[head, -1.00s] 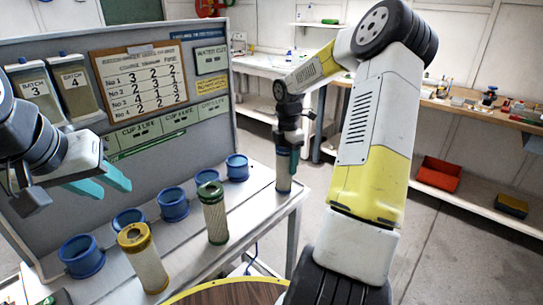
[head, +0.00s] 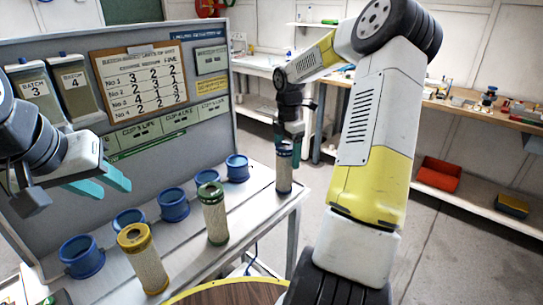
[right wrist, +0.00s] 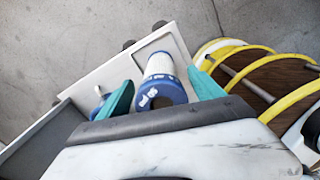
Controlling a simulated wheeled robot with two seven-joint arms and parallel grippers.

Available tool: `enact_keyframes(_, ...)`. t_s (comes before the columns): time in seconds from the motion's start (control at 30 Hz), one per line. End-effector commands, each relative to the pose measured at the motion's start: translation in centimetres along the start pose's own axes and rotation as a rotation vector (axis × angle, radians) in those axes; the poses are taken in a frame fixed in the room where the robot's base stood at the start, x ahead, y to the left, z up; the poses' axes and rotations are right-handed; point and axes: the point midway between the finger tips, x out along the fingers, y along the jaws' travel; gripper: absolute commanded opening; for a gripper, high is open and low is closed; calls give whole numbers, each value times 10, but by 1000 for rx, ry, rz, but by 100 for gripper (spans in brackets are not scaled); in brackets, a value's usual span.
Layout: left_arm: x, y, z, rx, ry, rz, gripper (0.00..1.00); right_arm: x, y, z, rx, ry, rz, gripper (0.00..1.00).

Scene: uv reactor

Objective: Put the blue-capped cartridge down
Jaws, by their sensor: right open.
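The blue-capped cartridge (head: 284,173) stands upright on the right end of the bench. It also shows in the right wrist view (right wrist: 160,80), its cap facing the camera. My right gripper (head: 289,138) is above it with its fingers at the cap's height. In the right wrist view the teal fingers stand apart on either side of the cartridge, with a gap on each side. My left gripper (head: 103,183) is open and empty at the left, in front of the board.
A green-topped cartridge (head: 213,215) and a yellow-topped cartridge (head: 143,258) stand on the bench (head: 250,213). Several blue ring holders (head: 173,205) line its back edge below the board (head: 185,150). A round wooden-topped stool (head: 235,293) is in front.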

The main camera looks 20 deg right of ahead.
Motion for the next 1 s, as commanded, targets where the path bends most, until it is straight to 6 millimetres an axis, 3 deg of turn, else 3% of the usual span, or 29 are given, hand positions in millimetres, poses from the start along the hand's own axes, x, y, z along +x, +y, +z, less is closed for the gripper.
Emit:
enact_keyframes(0.1,0,0,0,0,0,0,36,-29,1,0,1,-3,4,77)
enact_keyframes(0.3,0,0,0,0,0,0,36,-68,1,0,0,-2,4,77)
enact_keyframes(0.57,0,0,0,0,0,0,36,-92,-1,-5,17,-8,4,77)
enact_keyframes(0.77,0,0,0,0,0,0,36,-123,-22,-49,223,-66,51,77)
enact_keyframes(1.0,0,0,0,0,0,0,36,-161,-81,-113,685,-63,203,77)
